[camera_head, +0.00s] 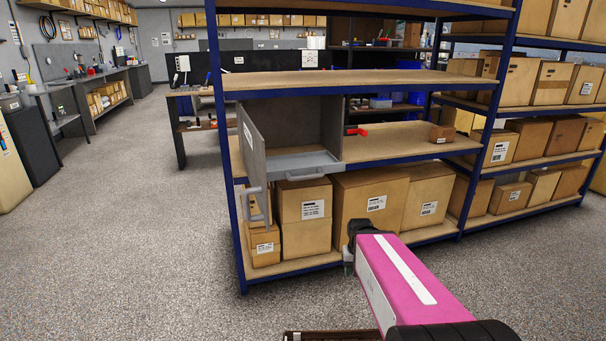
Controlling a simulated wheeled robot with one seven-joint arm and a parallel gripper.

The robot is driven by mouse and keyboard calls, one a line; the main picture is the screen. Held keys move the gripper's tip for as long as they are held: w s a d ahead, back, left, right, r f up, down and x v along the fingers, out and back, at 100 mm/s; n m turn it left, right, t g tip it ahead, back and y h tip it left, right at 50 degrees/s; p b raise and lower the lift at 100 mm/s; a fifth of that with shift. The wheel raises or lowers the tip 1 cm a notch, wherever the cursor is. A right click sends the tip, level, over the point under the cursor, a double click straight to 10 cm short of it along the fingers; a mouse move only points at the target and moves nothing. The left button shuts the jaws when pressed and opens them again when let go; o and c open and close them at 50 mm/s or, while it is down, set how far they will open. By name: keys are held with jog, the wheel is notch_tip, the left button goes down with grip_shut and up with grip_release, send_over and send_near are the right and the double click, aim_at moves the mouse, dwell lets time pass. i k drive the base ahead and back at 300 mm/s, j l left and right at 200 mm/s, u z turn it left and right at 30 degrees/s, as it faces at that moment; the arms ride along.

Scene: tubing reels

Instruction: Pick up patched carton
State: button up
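A small brown carton (441,134) with a pale label stands alone on the right part of the middle shelf (395,147). Several larger labelled cartons stand on the bottom shelf, among them a tall one (352,206) and a stacked one (303,204). Which of these is the patched carton I cannot tell for sure. My gripper (348,262) is at the end of my pink arm, low in front of the bottom shelf. It is below and left of the small carton, well apart from it. Its fingers are small and dark, and their opening is not clear.
A grey cabinet (310,122) stands on the middle shelf, its door (254,148) swung open toward me and a drawer (305,166) at its base. A red object (357,132) lies beside it. Blue posts (487,125) frame the shelves. The floor at left is clear.

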aim_at(443, 134)
jog(key=i+l, duration=0.25)
jog(key=i, duration=0.2)
jog(key=i+l+z, duration=0.1)
jog(key=i+l, duration=0.15)
jog(key=i, duration=0.15)
